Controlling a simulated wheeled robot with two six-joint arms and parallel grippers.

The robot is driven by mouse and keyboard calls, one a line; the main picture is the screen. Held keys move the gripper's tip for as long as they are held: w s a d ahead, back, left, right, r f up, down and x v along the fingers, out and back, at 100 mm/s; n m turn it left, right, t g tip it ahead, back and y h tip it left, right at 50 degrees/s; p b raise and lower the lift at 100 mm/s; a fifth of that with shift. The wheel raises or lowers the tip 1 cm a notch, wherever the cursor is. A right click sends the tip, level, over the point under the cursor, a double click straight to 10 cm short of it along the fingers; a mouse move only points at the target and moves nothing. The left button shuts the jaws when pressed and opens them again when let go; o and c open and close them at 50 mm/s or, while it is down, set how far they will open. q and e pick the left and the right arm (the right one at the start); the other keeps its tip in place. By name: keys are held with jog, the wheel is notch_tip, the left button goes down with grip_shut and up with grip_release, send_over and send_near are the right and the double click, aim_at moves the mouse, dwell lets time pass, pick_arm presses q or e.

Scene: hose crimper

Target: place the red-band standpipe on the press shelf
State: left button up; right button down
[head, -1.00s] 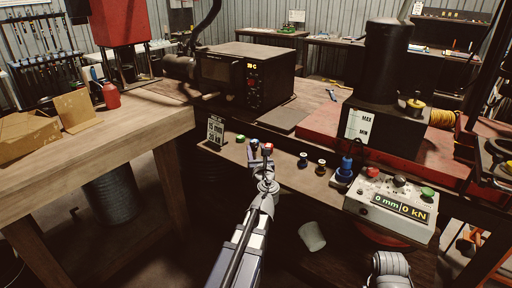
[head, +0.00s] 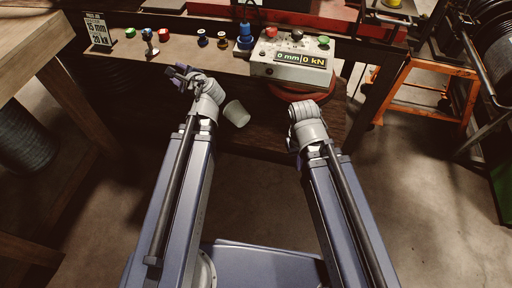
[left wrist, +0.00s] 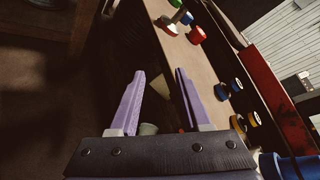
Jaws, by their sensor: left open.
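The press shelf (head: 180,51) runs across the top left of the head view, with several small coloured-top pieces on it. A piece with a red top (head: 163,34) stands there and also shows in the left wrist view (left wrist: 195,35). My right gripper (head: 304,110) hangs below the control box, fingers hidden.
A control box (head: 290,69) reading 0 mm and 0 kN is right of the pieces. A larger blue piece (head: 245,37) stands beside it. A sign (head: 98,30) stands at the shelf's left end. A white cup (head: 236,113) is below the shelf. An orange cart (head: 410,80) stands right.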

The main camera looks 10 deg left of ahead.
pick_arm(q)
jog(key=s+d+f+n+g+h, duration=0.3)
jog(key=s+d+f+n, duration=0.1)
jog(key=d, duration=0.5)
jog(key=s+d+f+n+g+h, duration=0.3)
jog(key=s+d+f+n, duration=0.2)
jog(key=s+d, duration=0.3)
jog(key=s+d+f+n+g+h, duration=0.3)
jog(key=s+d+f, duration=0.3)
jog(key=d, duration=0.6)
jog(key=shift+d+n+g+h, duration=0.2)
jog(key=shift+n+g+h, duration=0.15)
jog(key=shift+n, duration=0.45)
notch_tip(320, 180, up, 14)
jog(key=p, duration=1.3)
jog(key=shift+p, duration=0.4)
jog(key=shift+f, duration=0.1)
